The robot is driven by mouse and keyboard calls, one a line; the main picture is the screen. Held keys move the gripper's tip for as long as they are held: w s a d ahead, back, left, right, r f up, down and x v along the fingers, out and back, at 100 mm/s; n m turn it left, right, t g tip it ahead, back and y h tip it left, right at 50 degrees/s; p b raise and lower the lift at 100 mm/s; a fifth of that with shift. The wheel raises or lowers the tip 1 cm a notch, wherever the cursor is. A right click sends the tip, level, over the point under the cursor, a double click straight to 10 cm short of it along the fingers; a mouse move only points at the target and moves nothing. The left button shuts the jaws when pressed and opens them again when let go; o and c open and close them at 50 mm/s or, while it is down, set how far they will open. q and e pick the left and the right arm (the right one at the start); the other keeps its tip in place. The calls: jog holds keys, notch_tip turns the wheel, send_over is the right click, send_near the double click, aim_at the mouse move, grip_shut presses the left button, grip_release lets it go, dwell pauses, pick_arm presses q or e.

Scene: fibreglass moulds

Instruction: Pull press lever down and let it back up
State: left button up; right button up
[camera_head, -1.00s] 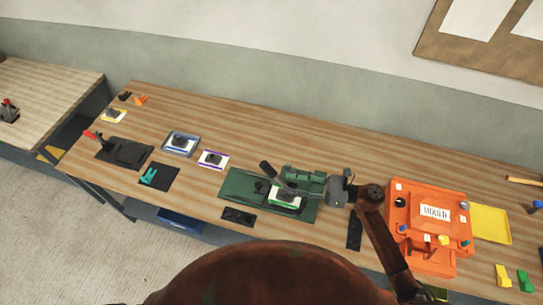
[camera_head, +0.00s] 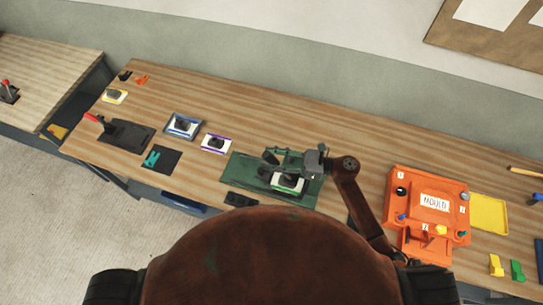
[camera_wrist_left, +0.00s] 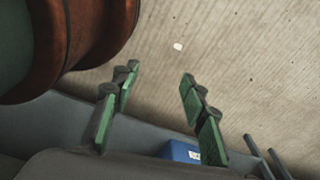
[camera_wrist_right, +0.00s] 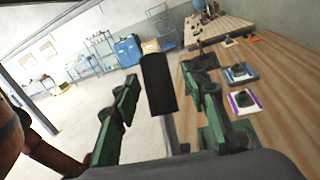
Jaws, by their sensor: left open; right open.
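The press has a dark green base (camera_head: 237,172) on the bench, with a white and green plate (camera_head: 289,184) holding a dark piece on it. The black grip of the press lever (camera_wrist_right: 158,85) stands up in the right wrist view, with a grey rod below it. My right gripper (camera_head: 271,160) is open above the press, its green fingers on either side of the lever grip. Contact cannot be told. The gripper hides much of the press in the head view. My left gripper (camera_wrist_left: 158,85) is open and empty in the left wrist view, outside the head view.
An orange mould (camera_head: 428,207) and a yellow tray (camera_head: 489,214) lie right of the press. A purple-edged plate (camera_head: 216,144), a blue tray (camera_head: 183,126) and a black red-handled device (camera_head: 126,133) lie left. The bench behind the press is clear.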

jog(key=shift+a, duration=0.1)
jog(key=shift+s, duration=0.1)
jog(key=c, duration=1.1)
pick_arm(q)
jog(key=shift+w, duration=0.45)
jog(key=shift+w+d, duration=0.1)
jog(key=shift+w, duration=0.1)
